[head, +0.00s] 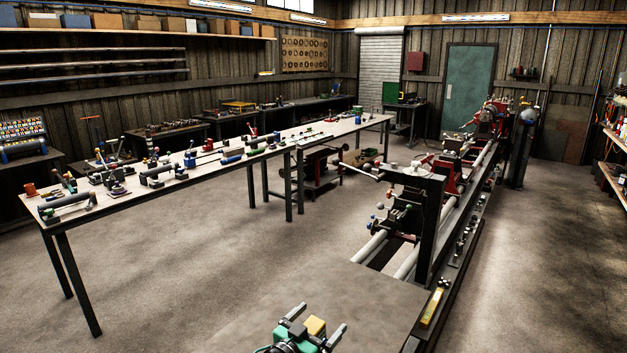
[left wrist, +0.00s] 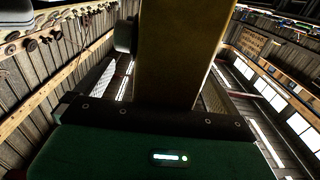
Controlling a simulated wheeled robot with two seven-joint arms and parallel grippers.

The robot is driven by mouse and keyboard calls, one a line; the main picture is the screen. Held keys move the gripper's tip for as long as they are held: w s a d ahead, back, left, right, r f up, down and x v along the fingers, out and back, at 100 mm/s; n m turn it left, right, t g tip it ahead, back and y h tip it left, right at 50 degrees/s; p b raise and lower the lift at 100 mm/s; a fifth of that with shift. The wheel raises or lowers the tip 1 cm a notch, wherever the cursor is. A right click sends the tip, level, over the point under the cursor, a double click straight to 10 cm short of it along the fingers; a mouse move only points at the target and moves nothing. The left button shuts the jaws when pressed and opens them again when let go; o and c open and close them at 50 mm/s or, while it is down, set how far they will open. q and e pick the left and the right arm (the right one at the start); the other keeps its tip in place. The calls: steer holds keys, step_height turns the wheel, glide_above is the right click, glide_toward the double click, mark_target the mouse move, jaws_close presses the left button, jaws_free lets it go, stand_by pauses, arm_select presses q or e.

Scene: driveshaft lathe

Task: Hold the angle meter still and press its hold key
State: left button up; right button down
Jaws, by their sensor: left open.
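A small yellow bar with a dark lower end (head: 432,305) lies along the lathe's front rail in the head view. It looks like the angle meter, but its display and hold key are too small to make out. My left gripper (head: 316,322) is at the bottom middle, left of the bar and well apart from it. Its grey fingers are spread open. A yellow block shows between them, and it fills the upper middle of the left wrist view (left wrist: 180,50); I cannot tell whether it is part of the gripper. My right gripper is not in view.
A flat grey surface (head: 345,300) lies beneath my left gripper. The lathe (head: 402,215) runs away to the back right, with a dark upright post (head: 430,230) near its close end. A long workbench (head: 215,170) with many tools stands at left. Open floor lies between them.

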arm_select(q)
steer(key=shift+p+v, duration=0.6)
steer(key=shift+v, duration=0.65)
steer(key=p+v, duration=0.1)
steer(key=v, duration=0.2)
steer(key=shift+s+a, duration=0.15)
steer(key=shift+s, duration=0.05)
